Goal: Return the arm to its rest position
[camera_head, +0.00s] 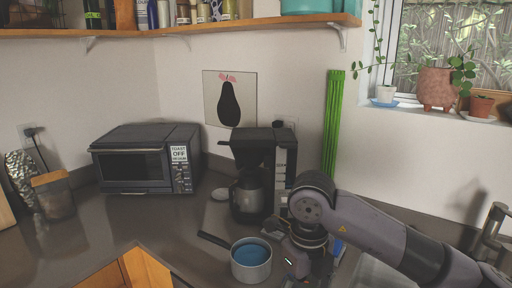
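My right arm comes in from the right side of the head view and bends down over the counter. My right gripper (296,262) is at its lower end, just right of a saucepan with blue contents. Its fingertips cannot be made out, so I cannot tell whether it is open or shut, or whether it touches the pan. My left arm and gripper are not in view.
The saucepan (251,261) stands on the dark counter (75,238), handle to the upper left. A coffee maker (262,150) stands behind it, close to my arm. A toaster oven (147,160) is at back left. A faucet (491,235) stands at right. Left-centre counter is clear.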

